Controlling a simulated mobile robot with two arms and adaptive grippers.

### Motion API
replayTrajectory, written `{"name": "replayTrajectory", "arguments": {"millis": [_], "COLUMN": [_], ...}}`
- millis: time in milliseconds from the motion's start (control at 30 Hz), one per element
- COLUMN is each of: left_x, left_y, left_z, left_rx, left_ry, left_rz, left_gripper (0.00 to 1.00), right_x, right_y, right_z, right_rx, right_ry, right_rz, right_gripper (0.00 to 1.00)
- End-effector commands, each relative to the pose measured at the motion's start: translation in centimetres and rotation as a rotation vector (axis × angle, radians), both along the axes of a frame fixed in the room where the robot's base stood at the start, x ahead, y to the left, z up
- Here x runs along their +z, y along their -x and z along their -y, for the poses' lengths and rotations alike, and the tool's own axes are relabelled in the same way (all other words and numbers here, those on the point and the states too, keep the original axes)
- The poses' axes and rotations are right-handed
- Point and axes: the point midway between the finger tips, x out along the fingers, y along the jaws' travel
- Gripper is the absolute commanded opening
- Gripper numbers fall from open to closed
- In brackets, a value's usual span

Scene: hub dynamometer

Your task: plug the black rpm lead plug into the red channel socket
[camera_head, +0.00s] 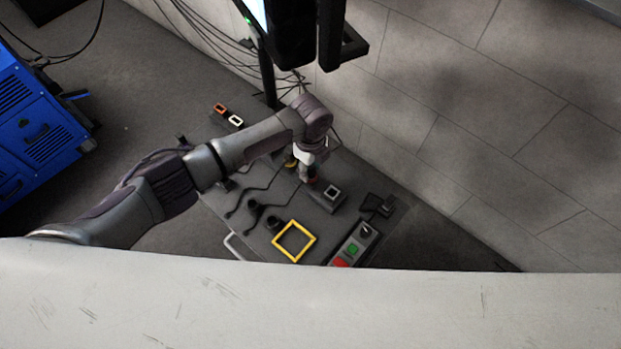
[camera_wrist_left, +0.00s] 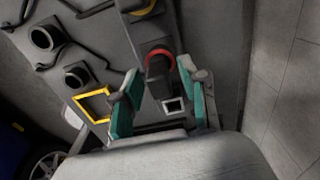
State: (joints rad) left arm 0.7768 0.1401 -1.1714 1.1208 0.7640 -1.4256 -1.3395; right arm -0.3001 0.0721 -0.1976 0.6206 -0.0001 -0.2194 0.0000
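In the left wrist view a black plug (camera_wrist_left: 159,75) stands at the red-ringed channel socket (camera_wrist_left: 162,54). It seems to sit in or right over the ring; how deep I cannot tell. My left gripper (camera_wrist_left: 159,66) is open, its green-padded fingers either side of the plug with gaps between. In the head view the left gripper (camera_head: 308,173) is over the bench panel, and the wrist largely hides the socket. My right gripper is not in view.
A yellow square frame (camera_head: 294,241), black round fittings (camera_head: 255,205) with leads, a white-framed block (camera_head: 332,193) and a button box (camera_head: 352,247) lie around the gripper. A monitor (camera_head: 292,35) stands behind. A blue cabinet (camera_head: 40,130) is at far left.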

Motion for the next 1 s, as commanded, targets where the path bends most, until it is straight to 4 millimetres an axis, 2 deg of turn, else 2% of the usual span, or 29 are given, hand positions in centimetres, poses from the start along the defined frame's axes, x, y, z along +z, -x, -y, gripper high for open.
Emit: {"name": "replayTrajectory", "arguments": {"millis": [200, 367, 800, 1000], "left_x": [0.0, 0.4, 6.5, 7.8], "left_y": [0.0, 0.0, -0.1, 0.0], "left_z": [0.0, 0.0, 0.0, 0.0], "left_rx": [0.0, 0.0, 0.0, 0.0], "left_ry": [0.0, 0.001, 0.001, 0.0], "left_rz": [0.0, 0.001, 0.002, 0.0], "left_gripper": [0.49, 0.49, 0.49, 0.49], "right_x": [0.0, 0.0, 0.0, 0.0], "right_y": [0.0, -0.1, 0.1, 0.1], "right_z": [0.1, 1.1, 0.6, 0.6], "right_rx": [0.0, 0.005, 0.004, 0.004], "right_ry": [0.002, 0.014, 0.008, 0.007], "right_rz": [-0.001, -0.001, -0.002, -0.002], "right_gripper": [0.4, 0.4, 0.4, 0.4]}}
